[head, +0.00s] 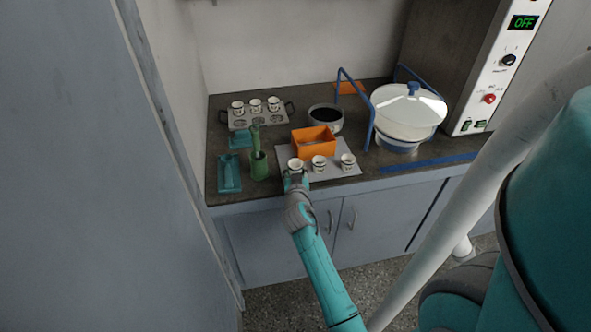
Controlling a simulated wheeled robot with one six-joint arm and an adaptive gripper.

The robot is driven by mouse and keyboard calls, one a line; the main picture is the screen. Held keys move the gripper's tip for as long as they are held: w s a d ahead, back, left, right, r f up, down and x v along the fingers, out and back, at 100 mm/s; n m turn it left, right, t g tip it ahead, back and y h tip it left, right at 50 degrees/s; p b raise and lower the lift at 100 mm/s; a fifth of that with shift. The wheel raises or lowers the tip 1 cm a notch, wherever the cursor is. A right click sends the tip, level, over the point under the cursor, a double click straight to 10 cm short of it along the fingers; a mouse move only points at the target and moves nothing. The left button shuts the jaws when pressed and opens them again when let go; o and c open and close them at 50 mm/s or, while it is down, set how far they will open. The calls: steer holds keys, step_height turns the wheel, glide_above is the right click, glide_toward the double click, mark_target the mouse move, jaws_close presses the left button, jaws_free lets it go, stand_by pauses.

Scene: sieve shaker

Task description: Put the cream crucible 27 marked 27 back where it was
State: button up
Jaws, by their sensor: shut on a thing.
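My gripper (294,176) reaches in from the front and is shut on a cream crucible (296,164) at the left front of a grey mat (345,147). Whether this crucible touches the mat or is held just above it I cannot tell. Its marking is too small to read. Two similar crucibles, a middle one (319,163) and a right one (348,161), stand upright on the mat to the right of my gripper. A metal rack (239,124) at the back left holds a row of three crucibles (255,105); its front row shows empty round places.
An orange box (314,143) stands on the mat behind the crucibles. A dark-filled bowl (325,118) and a lidded clear vessel (408,112) are behind and right. A green holder with tool (259,163) and a teal tray (230,173) stand left.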

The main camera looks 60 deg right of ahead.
steer(key=o, duration=1.1)
steer(key=shift+o, duration=0.2)
steer(key=shift+r, duration=0.15)
steer(key=s+a+f+n+t+y, duration=0.15)
steer(key=s+a, duration=0.35)
steer(key=a, duration=0.6)
steer(key=s+a+f+n+t+y, duration=0.1)
steer(key=s+a+n+t+y, duration=0.2)
steer(key=a, duration=0.7)
steer(key=s+a+f+n+y, duration=0.25)
steer(key=s+a, duration=0.35)
steer(key=a, duration=0.5)
steer(key=s+a+r+n+t+y, duration=0.1)
steer(key=s+a+r+n+y, duration=0.1)
steer(key=s+a+r, duration=0.3)
steer(key=s+a+r+n+t+y, duration=0.1)
steer(key=s+a+r+y, duration=0.4)
steer(key=s, duration=0.6)
steer(key=a+n, duration=0.1)
steer(key=a, duration=0.1)
steer(key=shift+s+a+r+n, duration=0.3)
steer(key=shift+a+n, duration=0.1)
